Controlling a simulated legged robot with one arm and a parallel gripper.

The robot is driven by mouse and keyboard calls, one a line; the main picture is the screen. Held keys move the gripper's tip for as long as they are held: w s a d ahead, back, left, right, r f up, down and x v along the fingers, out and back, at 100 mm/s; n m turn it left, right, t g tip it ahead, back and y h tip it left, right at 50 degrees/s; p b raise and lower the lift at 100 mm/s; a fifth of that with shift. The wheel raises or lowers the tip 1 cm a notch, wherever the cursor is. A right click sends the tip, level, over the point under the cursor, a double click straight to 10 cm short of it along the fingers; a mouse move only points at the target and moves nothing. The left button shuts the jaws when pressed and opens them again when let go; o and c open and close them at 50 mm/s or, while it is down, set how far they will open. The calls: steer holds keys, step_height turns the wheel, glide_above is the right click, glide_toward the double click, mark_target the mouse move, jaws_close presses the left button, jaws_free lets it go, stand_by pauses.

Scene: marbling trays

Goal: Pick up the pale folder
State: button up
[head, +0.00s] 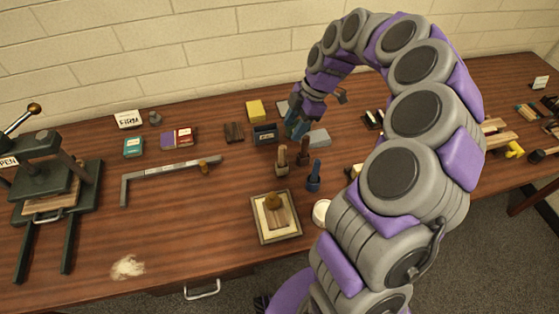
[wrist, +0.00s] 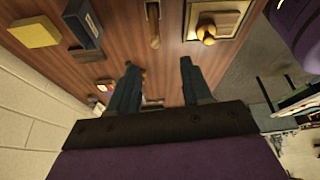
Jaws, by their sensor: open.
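I cannot make out the pale folder for certain in either view. A flat pale grey piece (head: 319,138) lies on the table just right of my gripper, but I cannot tell what it is. My gripper (head: 294,124) is over the back middle of the table in the head view, near the dark blue box (head: 265,135). In the wrist view my gripper (wrist: 158,66) has its two teal fingers wide apart, with nothing held between them. My arm hides part of the table to the right.
A yellow block (head: 256,111), wood-handled tools (head: 282,160), a blue-handled tool (head: 314,178) and a framed tray (head: 257,232) are around the gripper. The front left table is mostly clear.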

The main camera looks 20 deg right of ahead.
mark_target(281, 152)
steer(key=x, duration=0.4)
steer(key=d+b+x, duration=0.1)
steer(key=x, duration=0.1)
steer(key=shift+a+f, duration=0.15)
steer(key=shift+f, duration=0.25)
steer(key=shift+a+f, duration=0.25)
steer(key=shift+a, duration=0.35)
steer(key=shift+w+a+f+b, duration=0.1)
steer(key=shift+a+f+b, duration=0.05)
steer(key=shift+f+b, duration=0.2)
steer(key=shift+w+a+f+b, duration=0.1)
steer(key=shift+f+b, duration=0.2)
steer(key=shift+f, duration=0.65)
steer(key=shift+w+a+f+b, duration=0.1)
steer(key=shift+f+b, duration=0.2)
steer(key=shift+f, duration=0.65)
steer(key=shift+a, duration=0.4)
steer(key=c, duration=0.4)
steer(key=shift+d, duration=0.25)
jaws_close()
